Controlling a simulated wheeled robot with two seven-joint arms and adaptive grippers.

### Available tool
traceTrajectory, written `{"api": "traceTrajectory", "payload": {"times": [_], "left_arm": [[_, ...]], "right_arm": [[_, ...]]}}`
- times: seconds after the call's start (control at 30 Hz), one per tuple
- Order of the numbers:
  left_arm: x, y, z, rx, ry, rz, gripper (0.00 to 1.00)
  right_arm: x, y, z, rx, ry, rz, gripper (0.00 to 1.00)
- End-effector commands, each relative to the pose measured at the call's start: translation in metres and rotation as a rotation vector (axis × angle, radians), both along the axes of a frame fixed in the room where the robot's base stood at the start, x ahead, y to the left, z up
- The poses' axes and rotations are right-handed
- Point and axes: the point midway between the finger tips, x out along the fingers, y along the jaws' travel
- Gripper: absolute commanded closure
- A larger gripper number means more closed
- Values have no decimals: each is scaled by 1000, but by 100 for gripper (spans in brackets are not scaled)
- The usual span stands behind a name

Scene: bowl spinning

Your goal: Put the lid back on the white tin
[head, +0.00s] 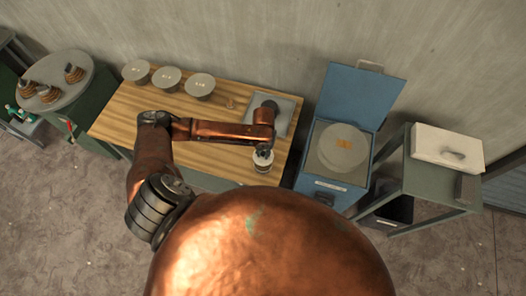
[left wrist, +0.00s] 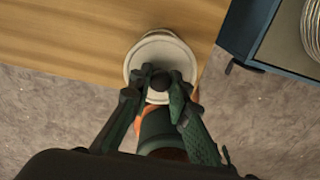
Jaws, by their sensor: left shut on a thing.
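The white lid (left wrist: 137,62) is a round, pale disc with a dark knob (left wrist: 160,80), in the left wrist view. My left gripper (left wrist: 161,84) is shut on the knob, with one finger on each side. A second pale rim, probably the white tin's (left wrist: 166,33), shows just behind the lid, slightly offset; the lid covers most of it. I cannot tell whether the lid touches the tin. In the head view the small white tin and lid (head: 263,157) are at the wooden table's front right, below my left gripper (head: 264,148). My right gripper is not in view.
The wooden table (head: 135,108) holds several grey round tins (head: 200,86) along the back and a grey tray (head: 284,115) at the right. A blue open-lidded bin (head: 365,95) stands right of the table, then a stand with a white box (head: 447,147).

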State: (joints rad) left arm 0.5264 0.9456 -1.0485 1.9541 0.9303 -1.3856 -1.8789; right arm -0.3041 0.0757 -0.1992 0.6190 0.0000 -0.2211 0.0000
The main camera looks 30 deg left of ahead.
Motion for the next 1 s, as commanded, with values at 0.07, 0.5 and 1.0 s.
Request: {"api": "traceTrajectory", "payload": {"times": [0.07, 0.5, 1.0], "left_arm": [[-2, 1, -2, 1, 0, -35, 100], [-2, 1, -25, 1, -1, -52, 100], [-2, 0, -63, 0, 0, -52, 100]], "right_arm": [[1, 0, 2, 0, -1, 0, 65], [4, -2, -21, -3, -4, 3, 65], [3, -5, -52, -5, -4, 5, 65]]}}
